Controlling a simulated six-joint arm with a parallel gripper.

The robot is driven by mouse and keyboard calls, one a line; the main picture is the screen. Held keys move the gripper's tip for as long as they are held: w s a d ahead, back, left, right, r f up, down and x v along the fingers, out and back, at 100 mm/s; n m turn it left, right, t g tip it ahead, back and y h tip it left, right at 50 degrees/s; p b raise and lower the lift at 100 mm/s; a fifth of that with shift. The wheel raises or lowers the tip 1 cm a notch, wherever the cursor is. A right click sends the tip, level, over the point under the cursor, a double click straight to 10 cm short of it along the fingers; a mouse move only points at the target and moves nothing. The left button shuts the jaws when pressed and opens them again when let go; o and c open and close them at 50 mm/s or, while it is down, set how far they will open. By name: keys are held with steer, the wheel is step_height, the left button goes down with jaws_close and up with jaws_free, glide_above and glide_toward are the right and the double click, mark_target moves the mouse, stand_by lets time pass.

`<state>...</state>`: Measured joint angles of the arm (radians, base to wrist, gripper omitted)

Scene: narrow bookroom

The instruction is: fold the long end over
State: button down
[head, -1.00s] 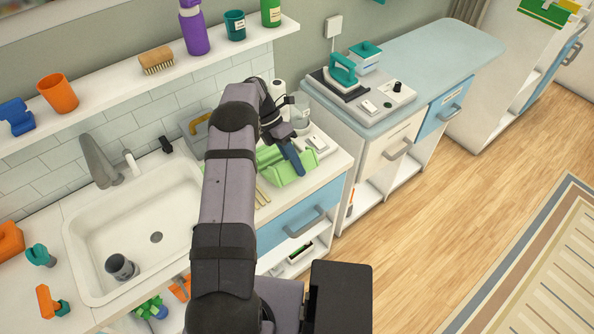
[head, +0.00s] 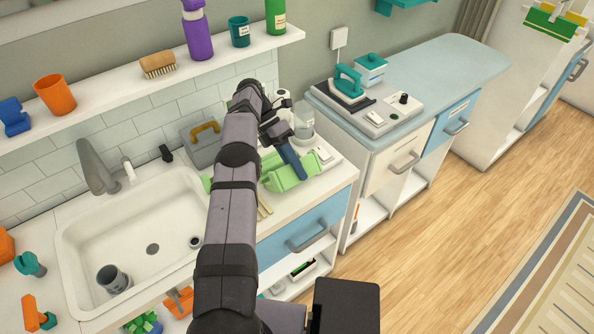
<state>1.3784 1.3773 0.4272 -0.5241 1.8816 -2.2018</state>
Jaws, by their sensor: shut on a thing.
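A light green piece (head: 284,180), which looks like cloth with raised, uneven edges, lies on the white counter right of the sink. My gripper (head: 296,172) reaches down over it from the arm's end. A dark blue, finger-like part slants from the wrist into the green piece. The gripper is shut on the green piece, though the tips are small and the exact grip is hard to see. My arm hides part of the counter to the left. Which end of the green piece is longer I cannot tell.
The sink (head: 100,235), holding a grey cup (head: 113,279), is on the left. A teal iron (head: 347,82) sits on the counter beyond. A shelf (head: 120,88) runs above.

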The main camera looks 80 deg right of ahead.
steer(key=c, duration=1.9)
jaws_free()
steer(key=shift+o, duration=0.4)
steer(key=o, duration=0.5)
steer(key=shift+c, duration=0.2)
steer(key=shift+r, duration=0.1)
